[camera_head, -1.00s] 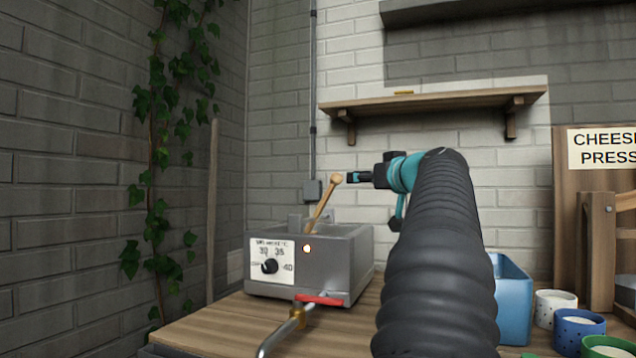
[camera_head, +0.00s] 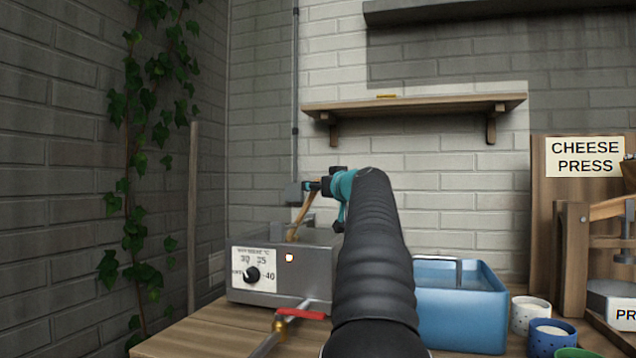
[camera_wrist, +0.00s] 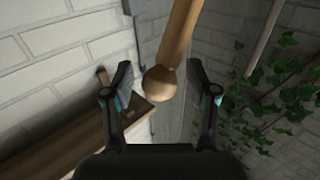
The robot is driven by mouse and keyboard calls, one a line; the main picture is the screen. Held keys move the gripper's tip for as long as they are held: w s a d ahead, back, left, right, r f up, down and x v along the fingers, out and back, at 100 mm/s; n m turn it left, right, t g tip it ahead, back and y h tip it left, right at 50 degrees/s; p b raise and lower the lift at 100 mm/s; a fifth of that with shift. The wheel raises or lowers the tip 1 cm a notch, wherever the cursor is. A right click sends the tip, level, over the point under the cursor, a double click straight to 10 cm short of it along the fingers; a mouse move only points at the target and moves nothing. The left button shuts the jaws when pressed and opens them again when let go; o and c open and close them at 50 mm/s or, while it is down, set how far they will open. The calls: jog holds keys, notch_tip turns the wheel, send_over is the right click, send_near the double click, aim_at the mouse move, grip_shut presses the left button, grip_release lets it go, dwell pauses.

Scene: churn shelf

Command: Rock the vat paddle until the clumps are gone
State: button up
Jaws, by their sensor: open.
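The vat (camera_head: 270,293) is a grey metal box with a temperature dial and a lit orange lamp, on the wooden bench. Its wooden paddle (camera_head: 299,219) rises from it, tilted to the right at the top. My gripper (camera_head: 310,187) is at the paddle's top end in the head view. In the wrist view, my gripper (camera_wrist: 160,98) has its two fingers apart, with the round knob (camera_wrist: 160,83) of the paddle between them in the picture. I cannot see any contact. The vat's contents and any clumps are hidden by its wall and my arm.
A red-handled tap (camera_head: 300,314) sticks out at the vat's front. A blue tub (camera_head: 460,310) stands right of my arm, with cups (camera_head: 530,314) and the cheese press (camera_head: 583,240) further right. A wooden shelf (camera_head: 415,106) hangs above. Ivy (camera_head: 135,215) climbs the left wall.

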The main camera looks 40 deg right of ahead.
jog(key=shift+w, duration=0.15)
grip_shut()
